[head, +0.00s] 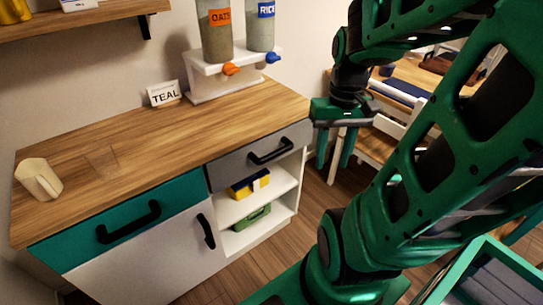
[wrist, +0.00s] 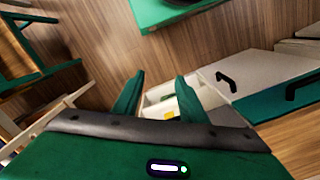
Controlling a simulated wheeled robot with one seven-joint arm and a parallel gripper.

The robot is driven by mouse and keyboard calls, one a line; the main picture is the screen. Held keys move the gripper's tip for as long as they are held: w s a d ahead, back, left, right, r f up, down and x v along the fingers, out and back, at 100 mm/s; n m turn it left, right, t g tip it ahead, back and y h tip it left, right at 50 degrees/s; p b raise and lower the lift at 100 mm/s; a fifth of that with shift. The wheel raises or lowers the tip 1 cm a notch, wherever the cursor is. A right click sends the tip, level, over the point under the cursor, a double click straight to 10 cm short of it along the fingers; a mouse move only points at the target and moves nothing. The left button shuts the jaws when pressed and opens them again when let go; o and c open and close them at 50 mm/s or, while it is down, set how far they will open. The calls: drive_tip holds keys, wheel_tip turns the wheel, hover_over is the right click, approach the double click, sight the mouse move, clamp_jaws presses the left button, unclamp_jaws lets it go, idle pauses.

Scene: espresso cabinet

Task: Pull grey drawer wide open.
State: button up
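The grey drawer (head: 235,168) sits at the upper right of the cabinet front, under the wooden top, and looks shut. Its black bar handle (head: 270,150) runs across the front. My gripper (head: 334,162) hangs to the right of the drawer with its fingers pointing down, apart from the handle. The two green fingers are spread with nothing between them; they also show spread in the wrist view (wrist: 160,92). The grey drawer is not clearly visible in the wrist view, where my gripper body covers the lower part.
A teal drawer (head: 178,203) is left of the grey one, above a white door (head: 150,250). Open shelves (head: 282,185) below hold a yellow box (head: 250,184) and a green case (head: 250,218). A chair (head: 385,140) stands behind my gripper. Floor before the shelves is clear.

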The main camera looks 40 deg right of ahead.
drive_tip(key=w+d+f+n+g+y, duration=0.15)
drive_tip(key=w+f+y, duration=0.25)
drive_tip(key=w+f, duration=0.45)
drive_tip(key=m+t+y, duration=0.3)
drive_tip(key=t+y, duration=0.7)
drive_tip(key=t, duration=0.5)
approach(276, 154)
drive_tip(key=shift+n, duration=0.25)
drive_tip(key=x, duration=0.6)
drive_tip(key=w+f+x, duration=0.1)
drive_tip(key=x, duration=0.3)
drive_tip(key=shift+d, duration=0.3)
